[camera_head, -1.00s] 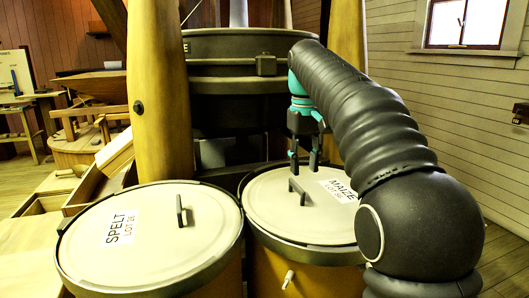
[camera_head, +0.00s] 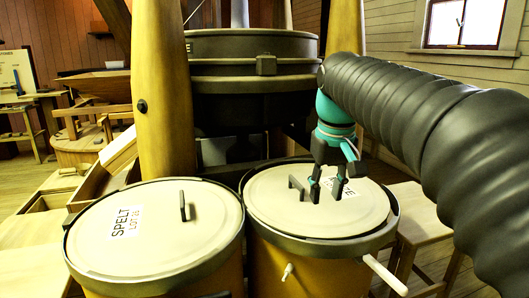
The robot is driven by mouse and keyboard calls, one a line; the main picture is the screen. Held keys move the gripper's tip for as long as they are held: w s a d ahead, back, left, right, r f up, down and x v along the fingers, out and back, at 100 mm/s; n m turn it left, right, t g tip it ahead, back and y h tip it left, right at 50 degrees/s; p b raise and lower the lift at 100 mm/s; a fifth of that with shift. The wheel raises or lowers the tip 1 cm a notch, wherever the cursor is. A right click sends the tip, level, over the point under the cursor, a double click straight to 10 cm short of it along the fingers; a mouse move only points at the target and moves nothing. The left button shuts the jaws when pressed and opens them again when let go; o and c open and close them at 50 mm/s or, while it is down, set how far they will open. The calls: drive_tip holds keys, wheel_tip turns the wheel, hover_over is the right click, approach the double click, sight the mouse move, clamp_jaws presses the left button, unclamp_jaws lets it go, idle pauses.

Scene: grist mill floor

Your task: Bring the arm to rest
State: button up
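My arm (camera_head: 420,125) comes in from the right edge and reaches left in its black ribbed sleeve. My gripper (camera_head: 326,190) points down over the right side of the lid of the maize bin (camera_head: 285,212). Its two fingers are apart with nothing seen between them. The lid's dark handle (camera_head: 296,187) stands just left of the fingers; whether the fingertips touch the lid I cannot tell. The gripper hides most of the maize label.
The spelt bin (camera_head: 155,240) stands to the left with its lid on. Yellow wooden posts and a dark round mill housing (camera_head: 245,75) rise behind. A wooden stool (camera_head: 415,215) stands at the right. A pale peg (camera_head: 385,273) sticks out near the maize bin.

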drive_tip(key=s+d+f+m+t, duration=0.1)
drive_tip(key=s+f, duration=0.7)
drive_tip(key=s, duration=0.1)
drive_tip(key=s+d+f+m+t, duration=0.1)
drive_tip(key=s+d+f+t, duration=0.1)
drive_tip(key=s+f, duration=0.7)
drive_tip(key=shift+s+d+t, duration=0.25)
drive_tip(key=shift+s+t, duration=0.05)
drive_tip(key=shift+s, duration=0.35)
